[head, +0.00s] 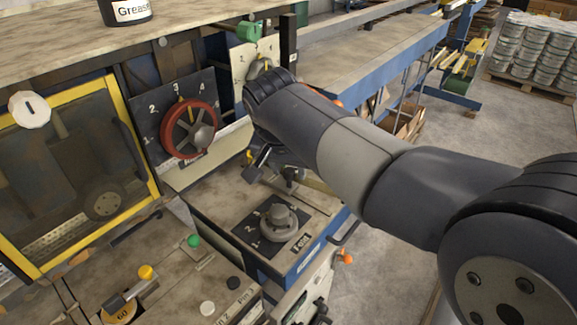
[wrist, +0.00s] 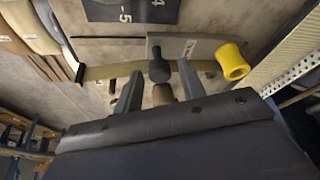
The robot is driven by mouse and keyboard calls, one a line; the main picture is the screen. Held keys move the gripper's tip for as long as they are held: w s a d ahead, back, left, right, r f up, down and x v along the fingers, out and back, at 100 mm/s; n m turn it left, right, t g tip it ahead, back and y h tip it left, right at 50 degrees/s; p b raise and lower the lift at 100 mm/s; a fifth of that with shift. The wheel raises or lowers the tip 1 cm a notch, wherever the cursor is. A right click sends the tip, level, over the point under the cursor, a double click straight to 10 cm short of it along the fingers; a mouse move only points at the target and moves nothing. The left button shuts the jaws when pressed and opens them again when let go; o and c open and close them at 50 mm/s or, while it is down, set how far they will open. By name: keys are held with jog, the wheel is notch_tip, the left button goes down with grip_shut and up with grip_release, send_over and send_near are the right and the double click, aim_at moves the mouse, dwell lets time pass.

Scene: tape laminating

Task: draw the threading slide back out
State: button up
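What looks like the threading slide is a grey plate (wrist: 190,48) with a dark round knob (wrist: 158,66), on an olive strip (wrist: 98,72) in the wrist view. My gripper (wrist: 158,88) has its two fingers apart, one on each side of the knob, with gaps showing; contact is not visible. A brownish peg (wrist: 162,94) also shows between the fingers. In the head view, my gripper (head: 258,168) points down over the machine bed, and a strip (head: 318,186) runs to its right. My arm hides much of this spot.
A yellow cylinder (wrist: 232,61) stands close to the right finger. The head view shows a red handwheel (head: 190,128), a grey dial labelled Feed (head: 279,222), a green knob (head: 194,241) and a yellow-framed window (head: 70,170).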

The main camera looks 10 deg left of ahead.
grip_shut()
dwell(0.3)
jog(key=s+d+b, duration=0.3)
jog(key=s+d, duration=0.4)
jog(key=d, duration=0.5)
jog(key=shift+d, duration=0.15)
jog(key=shift+o, duration=0.7)
grip_release()
jog(key=shift+s+d, duration=0.1)
jog(key=shift+s, duration=0.05)
jog(key=shift+r, duration=0.15)
jog(key=v, duration=1)
jog(key=shift+s+r, duration=0.2)
